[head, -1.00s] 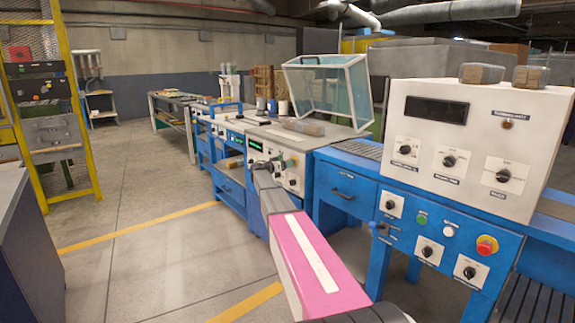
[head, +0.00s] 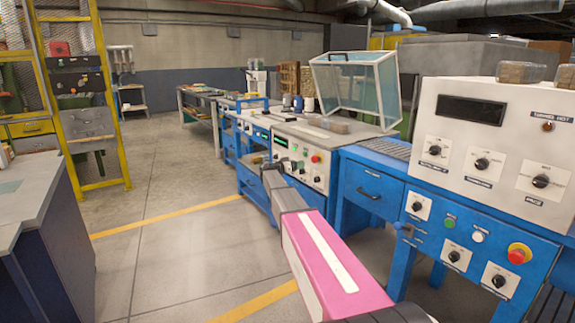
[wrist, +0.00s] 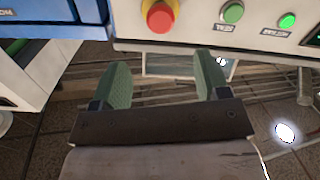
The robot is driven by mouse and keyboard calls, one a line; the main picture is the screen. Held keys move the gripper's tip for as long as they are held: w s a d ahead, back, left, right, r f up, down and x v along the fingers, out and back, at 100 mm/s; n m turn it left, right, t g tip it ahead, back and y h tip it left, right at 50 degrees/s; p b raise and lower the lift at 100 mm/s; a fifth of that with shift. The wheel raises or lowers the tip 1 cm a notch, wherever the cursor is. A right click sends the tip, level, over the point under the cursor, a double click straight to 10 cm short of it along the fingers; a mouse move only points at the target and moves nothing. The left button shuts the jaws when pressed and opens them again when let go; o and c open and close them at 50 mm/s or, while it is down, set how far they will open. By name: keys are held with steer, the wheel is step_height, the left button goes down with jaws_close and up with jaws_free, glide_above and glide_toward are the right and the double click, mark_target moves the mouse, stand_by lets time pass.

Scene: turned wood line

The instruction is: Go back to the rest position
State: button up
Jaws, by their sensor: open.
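My gripper (wrist: 165,85) shows in the wrist view with its two green fingers apart and nothing between them. It points at the front of a machine, just below a red stop button (wrist: 161,16) and green buttons (wrist: 233,12). In the head view my pink and grey arm reaches forward from the lower right toward the blue-and-white machine line. The gripper itself cannot be made out clearly in the head view.
A white control box (head: 490,150) stands on a blue machine (head: 455,225) at the right. A clear guard (head: 355,88) stands open farther back. A grey-topped bench (head: 25,200) is at the left. The floor (head: 180,230) between is clear.

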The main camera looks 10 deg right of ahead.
steer(key=s+a+f+n+g+y, duration=0.1)
steer(key=s+a+f+n+y, duration=0.15)
steer(key=s+f, duration=0.45)
steer(key=s+a+f+n+g+y, duration=0.1)
steer(key=s+f+g+y, duration=0.2)
steer(key=s, duration=0.7)
steer(key=s+a+f+n+y, duration=0.25)
steer(key=s+f, duration=0.35)
steer(key=s, duration=0.3)
steer(key=s+a+f+n+y, duration=0.1)
steer(key=s+a+f+y, duration=0.1)
steer(key=s, duration=0.5)
steer(key=s+a+f+n+g+y, duration=0.1)
steer(key=s+a+y, duration=0.3)
steer(key=s, duration=0.4)
steer(key=s+a+f+n+g+y, duration=0.1)
steer(key=s+a+f+n+y, duration=0.2)
steer(key=s+a, duration=0.2)
steer(key=s, duration=0.3)
steer(key=shift+a, duration=0.25)
steer(key=shift+f, duration=0.1)
